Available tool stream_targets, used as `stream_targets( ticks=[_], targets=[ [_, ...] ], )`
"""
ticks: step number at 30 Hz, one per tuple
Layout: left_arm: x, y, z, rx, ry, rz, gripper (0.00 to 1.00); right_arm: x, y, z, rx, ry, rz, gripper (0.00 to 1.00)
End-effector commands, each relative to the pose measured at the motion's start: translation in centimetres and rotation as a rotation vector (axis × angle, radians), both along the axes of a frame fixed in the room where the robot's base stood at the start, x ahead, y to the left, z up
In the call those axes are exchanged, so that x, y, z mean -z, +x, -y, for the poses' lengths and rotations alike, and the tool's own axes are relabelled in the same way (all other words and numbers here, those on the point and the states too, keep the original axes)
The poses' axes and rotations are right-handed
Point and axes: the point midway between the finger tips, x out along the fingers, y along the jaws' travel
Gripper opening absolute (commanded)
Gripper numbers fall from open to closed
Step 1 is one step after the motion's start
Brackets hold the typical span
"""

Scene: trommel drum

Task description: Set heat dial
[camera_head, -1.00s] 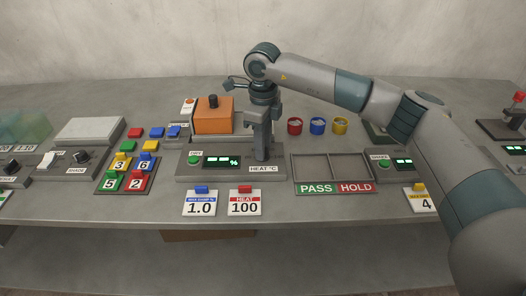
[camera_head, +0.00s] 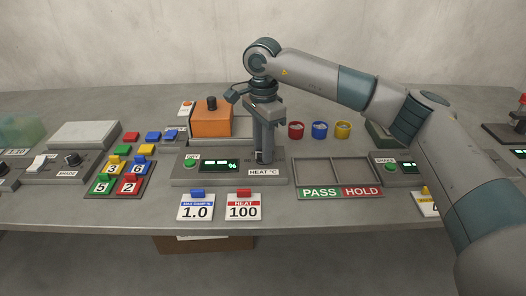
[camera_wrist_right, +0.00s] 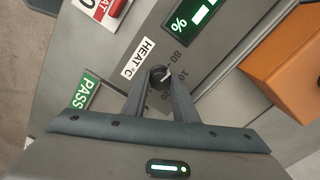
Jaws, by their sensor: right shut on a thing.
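The heat dial is a small dark knob with a white pointer mark, seen in the right wrist view (camera_wrist_right: 158,75) above the "HEAT °C" label (camera_head: 262,172). Printed scale numbers, including 80, show beside it. My right gripper (camera_head: 264,158) points down over the dial, and its fingers (camera_wrist_right: 160,82) are closed around the knob. In the head view the fingers hide the dial. The grey console (camera_head: 228,179) carries a green button (camera_head: 191,162) and a lit display with a % sign (camera_head: 219,165). A card reading HEAT 100 (camera_head: 243,208) stands in front. My left gripper is out of view.
An orange box with a black knob (camera_head: 211,121) stands behind the console. PASS/HOLD trays (camera_head: 337,173) lie to the right, with red, blue and yellow cups (camera_head: 319,130) behind. Numbered coloured blocks (camera_head: 122,176) and a 1.0 card (camera_head: 196,208) are left and front.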

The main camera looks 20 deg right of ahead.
Motion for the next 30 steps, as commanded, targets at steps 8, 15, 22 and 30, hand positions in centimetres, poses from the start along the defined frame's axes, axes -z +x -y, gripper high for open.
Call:
stream_targets(
  ticks=[8, 15, 22, 30],
  targets=[
    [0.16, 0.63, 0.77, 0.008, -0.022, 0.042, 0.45, -0.16, 0.12, 0.03, -0.146, 0.000, 0.005, 0.04],
    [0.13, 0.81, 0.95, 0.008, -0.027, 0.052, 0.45, -0.23, 0.12, 0.03, -0.190, 0.000, 0.005, 0.04],
    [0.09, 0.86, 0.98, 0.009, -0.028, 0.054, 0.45, -0.25, 0.12, 0.02, -0.192, 0.000, 0.005, 0.04],
    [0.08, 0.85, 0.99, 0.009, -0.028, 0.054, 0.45, -0.18, 0.08, 0.01, -0.191, 0.000, 0.004, 0.45]
  ],
)
